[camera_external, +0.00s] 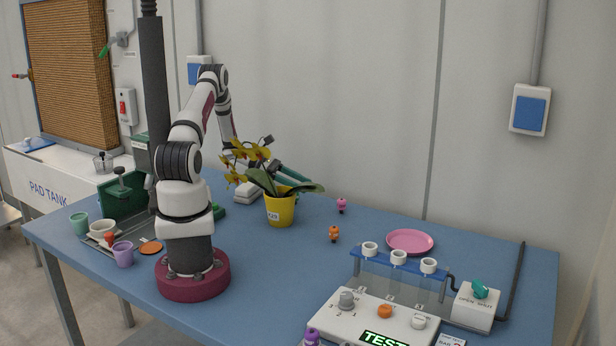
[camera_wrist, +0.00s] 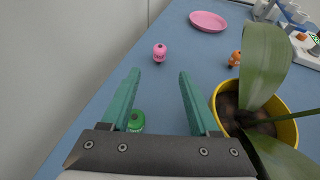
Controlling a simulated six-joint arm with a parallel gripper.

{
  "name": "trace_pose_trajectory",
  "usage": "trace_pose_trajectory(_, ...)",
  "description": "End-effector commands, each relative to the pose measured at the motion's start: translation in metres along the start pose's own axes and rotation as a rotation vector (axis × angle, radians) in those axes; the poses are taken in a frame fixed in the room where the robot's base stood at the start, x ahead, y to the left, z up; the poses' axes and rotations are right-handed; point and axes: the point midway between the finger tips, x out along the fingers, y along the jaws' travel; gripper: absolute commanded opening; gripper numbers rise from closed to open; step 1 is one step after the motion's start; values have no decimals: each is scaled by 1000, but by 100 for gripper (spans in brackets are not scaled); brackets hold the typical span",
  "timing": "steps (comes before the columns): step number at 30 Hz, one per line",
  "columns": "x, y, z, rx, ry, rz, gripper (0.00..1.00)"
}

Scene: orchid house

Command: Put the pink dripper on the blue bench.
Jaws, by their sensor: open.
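The pink dripper (camera_external: 341,205) is a small pink figure standing on the blue bench (camera_external: 390,268), right of and behind the yellow orchid pot. In the wrist view the pink dripper (camera_wrist: 160,52) appears beyond my fingertips, roughly centred between them, with a gap. My gripper (camera_wrist: 158,72) has teal fingers spread apart with nothing held between them. In the external view my gripper (camera_external: 296,176) is partly hidden behind the orchid, above the bench. The bench surface (camera_wrist: 190,85) shows around the dripper in the wrist view.
The yellow orchid pot (camera_wrist: 288,130) and its leaves stand close right of my fingers. A green dripper (camera_wrist: 136,121) is below the left finger. An orange dripper (camera_wrist: 234,58) stands beyond the pot. A pink plate (camera_external: 410,241) lies further right. The wall borders the bench.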

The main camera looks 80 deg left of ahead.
Motion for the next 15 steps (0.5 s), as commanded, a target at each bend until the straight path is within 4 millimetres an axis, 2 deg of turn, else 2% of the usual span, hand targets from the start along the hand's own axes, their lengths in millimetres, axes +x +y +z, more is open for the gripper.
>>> trace_pose_trajectory(2,0,-1,1,5,1,-4,61)
trace_pose_trajectory(4,6,-9,13,56,17,-47,61)
trace_pose_trajectory(5,11,-17,23,99,30,-83,61)
trace_pose_trajectory(7,25,-48,55,260,74,-218,61)
trace_pose_trajectory(8,32,-69,72,360,97,-300,61)
trace_pose_trajectory(9,38,-105,97,526,130,-436,61)
trace_pose_trajectory(11,39,-163,126,801,170,-654,61)
trace_pose_trajectory(12,32,-201,139,992,188,-801,61)
trace_pose_trajectory(14,12,-254,152,1296,203,-1027,61)
trace_pose_trajectory(15,-6,-282,154,1503,206,-1177,61)
